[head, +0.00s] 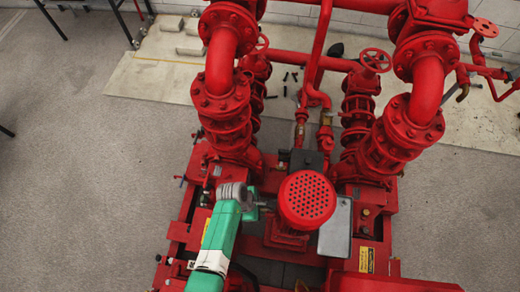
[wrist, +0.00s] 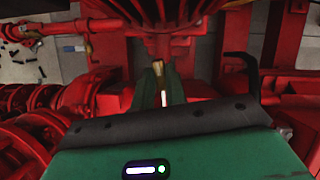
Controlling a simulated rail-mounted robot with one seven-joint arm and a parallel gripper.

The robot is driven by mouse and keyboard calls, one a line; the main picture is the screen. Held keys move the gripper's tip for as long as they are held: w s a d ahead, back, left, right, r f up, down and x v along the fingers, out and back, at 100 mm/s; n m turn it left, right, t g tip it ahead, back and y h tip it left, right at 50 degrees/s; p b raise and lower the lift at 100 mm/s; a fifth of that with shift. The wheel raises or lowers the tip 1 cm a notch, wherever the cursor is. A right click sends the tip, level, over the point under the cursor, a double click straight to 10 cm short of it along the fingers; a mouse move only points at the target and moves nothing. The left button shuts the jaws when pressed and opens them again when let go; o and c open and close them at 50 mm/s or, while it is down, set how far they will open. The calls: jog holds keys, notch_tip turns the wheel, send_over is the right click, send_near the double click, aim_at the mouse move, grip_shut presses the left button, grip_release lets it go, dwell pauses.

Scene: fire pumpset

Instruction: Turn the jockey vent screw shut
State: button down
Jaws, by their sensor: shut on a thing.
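My gripper (wrist: 159,78) reaches forward in the wrist view, its two dark green fingers close together. A small brass-coloured piece, which looks like the jockey vent screw (wrist: 158,66), sits at the fingertips, and the fingers are shut on it. How far it is turned cannot be told. In the head view my gripper (head: 262,204) is at the left side of the red motor with a perforated round cover (head: 307,199). The screw is too small or hidden there.
Red pipes and flanged valves (head: 383,135) rise behind the motor. A grey box (head: 336,227) stands right of it. In the wrist view, red ribbed housing (wrist: 165,15) is just beyond the fingertips and red pipework (wrist: 40,95) lies left. Open floor (head: 75,190) is at the left.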

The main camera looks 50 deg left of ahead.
jog(key=m+h, duration=0.1)
jog(key=m, duration=0.2)
jog(key=shift+w+a+g, duration=0.1)
jog(key=shift+w+g, duration=0.05)
jog(key=shift+g, duration=0.25)
jog(key=m, duration=0.2)
jog(key=m+g+b, duration=0.1)
jog(key=m, duration=0.2)
jog(key=shift+g+h+b, duration=0.3)
jog(key=shift+h, duration=0.1)
jog(key=m+g, duration=0.1)
jog(key=m, duration=0.1)
jog(key=m+b, duration=0.1)
jog(key=m, duration=0.1)
jog(key=shift+w+g, duration=0.2)
jog(key=shift+g, duration=0.2)
jog(key=shift+m+g+b, duration=0.5)
jog(key=shift+m+b, duration=0.05)
jog(key=shift+m, duration=1.15)
jog(key=c, duration=1.4)
grip_release()
jog(key=shift+c, duration=0.2)
